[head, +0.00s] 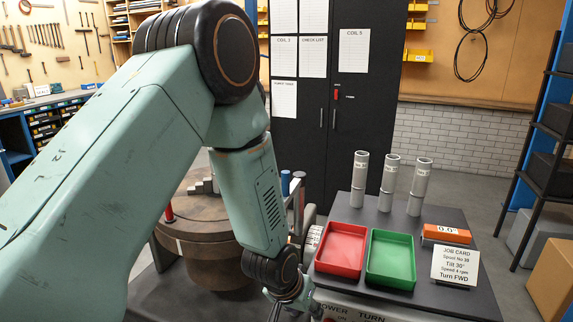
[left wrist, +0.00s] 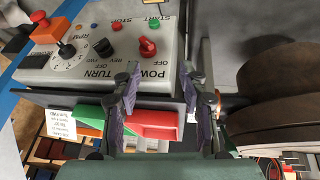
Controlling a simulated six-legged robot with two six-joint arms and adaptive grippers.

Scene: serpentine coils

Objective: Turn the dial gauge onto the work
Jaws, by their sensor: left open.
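The work appears to be the brown round drum (head: 205,262) left of centre in the head view, partly behind my left arm. It also shows at the right of the left wrist view (left wrist: 285,85). A pale round part with dark markings (head: 313,238), possibly the dial gauge, sits between my arm and the red tray; I cannot tell for certain. Grey upright posts (head: 298,200) stand beside it, partly hidden by my arm. My left gripper (head: 287,303) points down in front of these. In the left wrist view it (left wrist: 160,82) is open with nothing between its fingers.
A dark bench carries a red tray (head: 341,249), a green tray (head: 391,259), several grey tubes (head: 390,183), an orange readout (head: 446,234) and a job card (head: 455,265). A control panel (left wrist: 120,60) with knobs and buttons faces the wrist camera. Shelving (head: 540,150) stands right.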

